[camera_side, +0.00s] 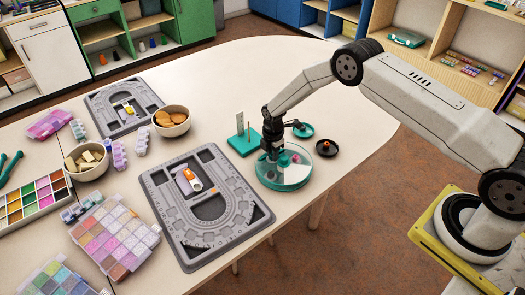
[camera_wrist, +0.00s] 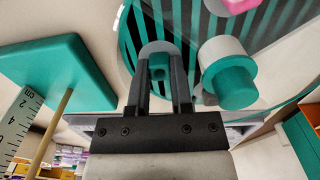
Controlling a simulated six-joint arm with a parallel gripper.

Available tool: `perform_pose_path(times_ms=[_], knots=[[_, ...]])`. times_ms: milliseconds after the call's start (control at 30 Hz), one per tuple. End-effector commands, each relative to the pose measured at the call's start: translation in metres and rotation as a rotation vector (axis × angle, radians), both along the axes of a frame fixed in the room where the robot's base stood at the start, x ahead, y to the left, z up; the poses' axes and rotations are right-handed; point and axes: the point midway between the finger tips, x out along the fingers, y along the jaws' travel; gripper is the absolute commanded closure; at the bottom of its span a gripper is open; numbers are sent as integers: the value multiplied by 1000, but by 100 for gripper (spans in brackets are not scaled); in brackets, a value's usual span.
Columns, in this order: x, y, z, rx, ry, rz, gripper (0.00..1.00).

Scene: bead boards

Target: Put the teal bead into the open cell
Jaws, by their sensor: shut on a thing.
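My gripper (camera_wrist: 160,78) points down into a round teal dish (camera_side: 292,185) with a dark-striped floor. It is shut on a small teal bead (camera_wrist: 159,64) with a grey end. I cannot tell whether that bead still touches the dish floor. A second bead, teal and white (camera_wrist: 232,78), lies just right of my fingers in the wrist view. The near grey bead board (camera_side: 241,203) is left of the dish in the side view. Its middle has a small holder (camera_side: 187,180) with orange and white pieces. Which cell there is open is too small to tell.
A teal stand (camera_side: 243,145) with an upright ruler and a rod is close to my gripper. A small black dish (camera_side: 326,148) and a small teal dish (camera_side: 303,131) are nearby. A far board (camera_side: 103,101), bowls and bead boxes fill the left.

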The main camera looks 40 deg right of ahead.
Motion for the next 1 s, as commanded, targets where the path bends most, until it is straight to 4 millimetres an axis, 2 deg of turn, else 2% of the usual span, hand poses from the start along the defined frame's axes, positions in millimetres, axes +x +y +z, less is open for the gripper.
perform_pose_path(times_ms=[33,67,100,567,767,1000], knots=[[0,0,-1,0,0,0,70],[0,0,-1,0,0,0,61],[0,0,-1,0,0,0,59],[0,0,4,0,-1,0,59],[0,0,18,0,-1,0,59],[1,0,47,0,-3,0,59]])
